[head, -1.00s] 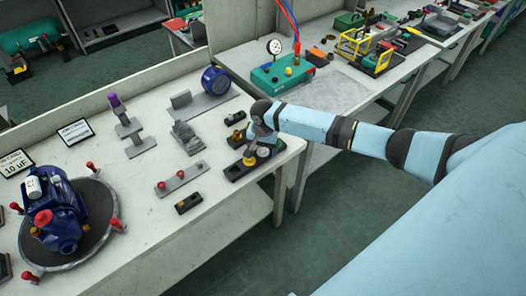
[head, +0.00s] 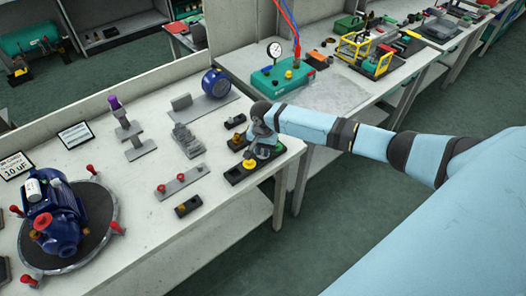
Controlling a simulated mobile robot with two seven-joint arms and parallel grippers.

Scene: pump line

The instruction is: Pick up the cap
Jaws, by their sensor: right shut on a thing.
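A black tray (head: 235,176) lies near the right end of the near bench, with a yellow round part (head: 249,164) in it. My right gripper (head: 262,154) reaches down over the right part of this tray. It is shut on a small grey round piece, which I take to be the cap (head: 263,153). The fingers and wrist hide most of the cap, and I cannot tell whether it is clear of the tray. My left gripper is not in view.
A blue pump (head: 55,215) stands on a round turntable at the left. A red-knobbed grey bar (head: 182,181) and a small black block (head: 188,206) lie left of the tray. A green box with a gauge (head: 283,77) is on the bench behind. The bench front is clear.

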